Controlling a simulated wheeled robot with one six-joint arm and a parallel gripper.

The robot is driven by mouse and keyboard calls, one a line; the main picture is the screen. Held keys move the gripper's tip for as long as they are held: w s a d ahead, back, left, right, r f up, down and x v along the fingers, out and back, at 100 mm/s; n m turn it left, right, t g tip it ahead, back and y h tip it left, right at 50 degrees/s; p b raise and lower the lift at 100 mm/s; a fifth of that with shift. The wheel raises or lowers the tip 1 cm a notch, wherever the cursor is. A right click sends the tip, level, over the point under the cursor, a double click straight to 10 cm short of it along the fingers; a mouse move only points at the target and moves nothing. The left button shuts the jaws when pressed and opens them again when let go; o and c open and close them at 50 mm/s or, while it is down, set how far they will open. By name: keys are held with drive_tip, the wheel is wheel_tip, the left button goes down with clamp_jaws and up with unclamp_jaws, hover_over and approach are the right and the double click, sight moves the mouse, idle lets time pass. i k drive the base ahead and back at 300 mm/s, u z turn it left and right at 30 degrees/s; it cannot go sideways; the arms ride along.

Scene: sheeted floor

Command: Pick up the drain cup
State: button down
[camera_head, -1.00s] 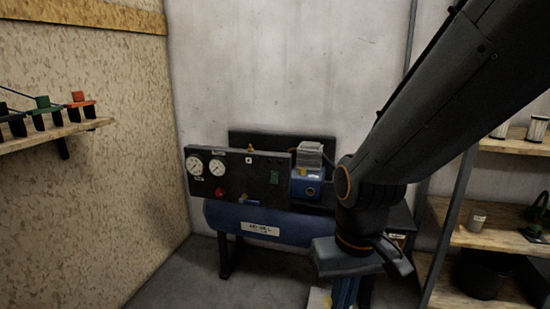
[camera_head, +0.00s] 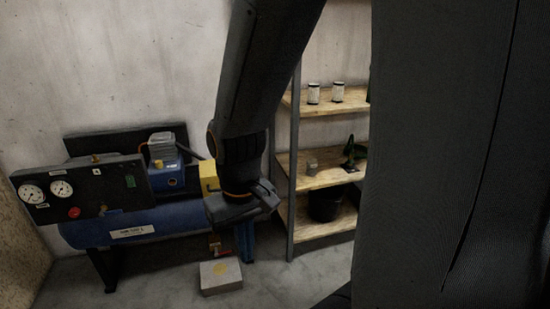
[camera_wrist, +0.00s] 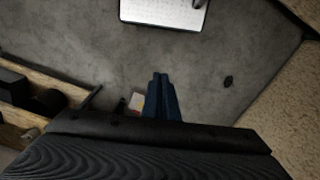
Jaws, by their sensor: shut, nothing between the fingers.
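What looks like the drain cup is a small, pale cup (camera_head: 312,167) on the middle board of the shelf unit in the head view. No name on it is readable. A small pale shape on a board (camera_wrist: 32,134) at the left of the wrist view may be the same cup; I cannot tell. My gripper (camera_head: 246,258) points down in front of the compressor, left of the shelf and apart from the cup. Its blue fingers (camera_wrist: 160,77) are together and empty in the wrist view.
The shelf unit (camera_head: 325,178) also holds two pale cans (camera_head: 325,93), a green and black item (camera_head: 353,154) and a black bucket (camera_head: 325,204). A blue compressor (camera_head: 150,222) with gauges stands left. A pale box (camera_head: 220,276) sits on the floor near my gripper.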

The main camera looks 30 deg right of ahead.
sight(312, 168)
drive_tip(key=u, duration=0.05)
drive_tip(key=k, duration=0.55)
drive_tip(key=z, duration=0.85)
drive_tip(key=i, duration=1.35)
drive_tip(key=z, duration=0.35)
